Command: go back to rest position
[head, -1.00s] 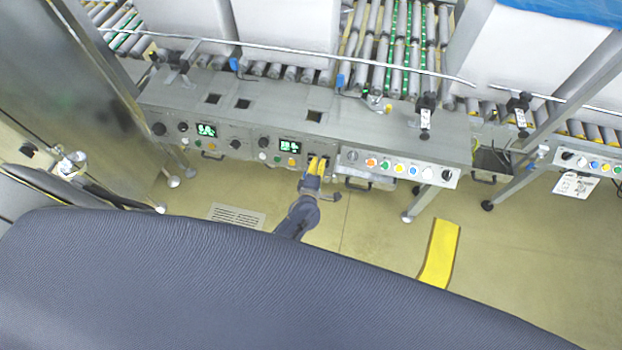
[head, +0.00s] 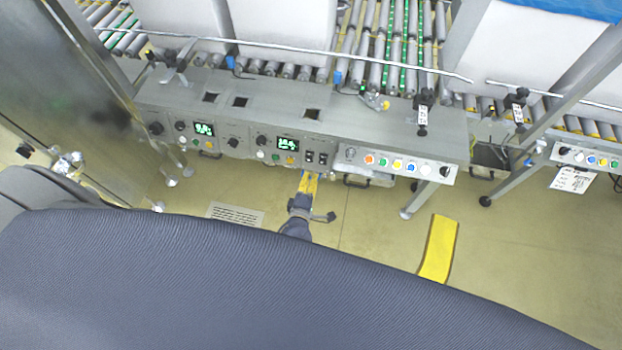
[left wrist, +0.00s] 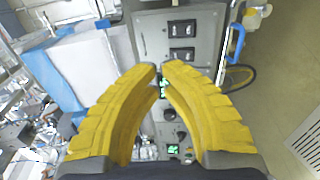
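My left gripper (head: 308,180) has yellow fingers and hangs just in front of the grey control panel (head: 230,143), below a pair of black switches. It appears apart from the panel and holds nothing. In the left wrist view the two yellow fingers (left wrist: 162,68) curve inward and their tips come together, with at most a thin gap. Beyond them are two black rocker switches (left wrist: 182,43) on the grey panel face. My right gripper is in neither view.
The machine's front has lit green displays (head: 287,144), knobs and a row of coloured buttons (head: 397,163). Roller conveyors (head: 400,45) and white boxes (head: 285,22) lie behind. The floor in front is open, with a yellow strip (head: 438,248) and a vent grate (head: 235,214).

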